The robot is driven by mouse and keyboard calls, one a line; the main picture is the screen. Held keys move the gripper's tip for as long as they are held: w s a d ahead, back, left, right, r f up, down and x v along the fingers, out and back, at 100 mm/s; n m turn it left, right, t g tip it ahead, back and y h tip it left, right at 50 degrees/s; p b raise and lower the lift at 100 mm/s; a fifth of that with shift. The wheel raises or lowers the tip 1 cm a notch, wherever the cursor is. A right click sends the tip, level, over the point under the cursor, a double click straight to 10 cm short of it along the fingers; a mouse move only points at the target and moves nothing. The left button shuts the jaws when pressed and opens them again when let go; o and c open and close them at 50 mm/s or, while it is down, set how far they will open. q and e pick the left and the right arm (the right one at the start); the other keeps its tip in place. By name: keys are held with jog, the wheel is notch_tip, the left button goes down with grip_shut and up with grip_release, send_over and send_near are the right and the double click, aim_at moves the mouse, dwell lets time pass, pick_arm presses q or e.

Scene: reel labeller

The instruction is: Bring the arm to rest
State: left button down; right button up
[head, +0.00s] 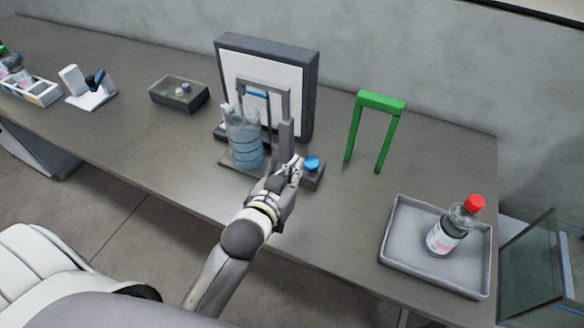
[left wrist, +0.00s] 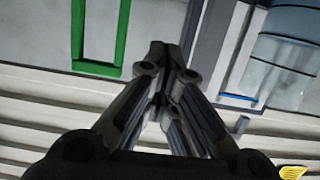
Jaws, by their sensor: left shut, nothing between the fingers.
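My left gripper (head: 295,165) is over the middle of the table, just left of a small grey box with a blue knob (head: 312,163). I cannot tell whether it touches the box. In the left wrist view the fingers of my left gripper (left wrist: 163,60) are shut together with nothing between them. My left arm comes in from the lower left, bent at the elbow. My right gripper is not in view.
A clear container with blue bands (head: 245,148) stands in a grey frame before a white panel (head: 304,75). A green arch (head: 381,102) stands right of it. A grey tray (head: 400,262) holds a red-capped bottle (head: 447,230). A small box (head: 160,99) stands left.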

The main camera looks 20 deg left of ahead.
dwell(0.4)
pick_arm(q)
jog(key=s+f+g, duration=0.1)
jog(key=s+f, duration=0.1)
jog(key=s, duration=0.1)
jog(key=s+a+f+g, duration=0.1)
jog(key=s+f+g, duration=0.3)
jog(key=s+f, duration=0.1)
jog(key=shift+s+a, duration=0.25)
jog(key=shift+s, duration=0.05)
jog(key=s+f+m+g, duration=0.1)
jog(key=s+f+g, duration=0.15)
jog(key=s, duration=0.45)
jog(key=s+f+m+g, duration=0.1)
jog(key=s+f+g, duration=0.1)
jog(key=s+g, duration=0.35)
jog(key=s+f+b, duration=0.2)
jog(key=s+f, duration=0.1)
jog(key=f, duration=2.4)
jog(key=s+a+f, duration=0.1)
jog(key=s+f, duration=0.7)
jog(key=s+a+f+g, duration=0.1)
jog(key=s+a+f, duration=0.1)
jog(key=s+f, duration=0.7)
jog(key=shift+a+y+b, duration=0.25)
jog(key=shift+y+b, duration=0.05)
jog(key=shift+b, duration=0.1)
